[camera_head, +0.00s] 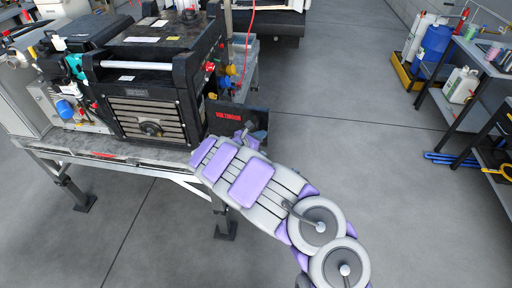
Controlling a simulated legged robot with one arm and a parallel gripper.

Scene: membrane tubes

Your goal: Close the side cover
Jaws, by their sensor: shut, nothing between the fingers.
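A dark side cover (226,118) with red lettering stands out from the right end of the black machine (150,118). It sits at an angle to the machine, swung open. My gripper (248,126) is small in view, in front of the cover's right part and close to its face. It is shut and empty. I cannot tell whether it touches the cover. My grey and purple arm comes up from the lower right and hides the cover's lower edge and part of the bench.
The machine stands on a metal bench (100,152) with legs. Coloured knobs and a red hose (248,35) are at its right end. A shelf (470,62) with bottles stands at the far right. The floor (370,140) between is clear.

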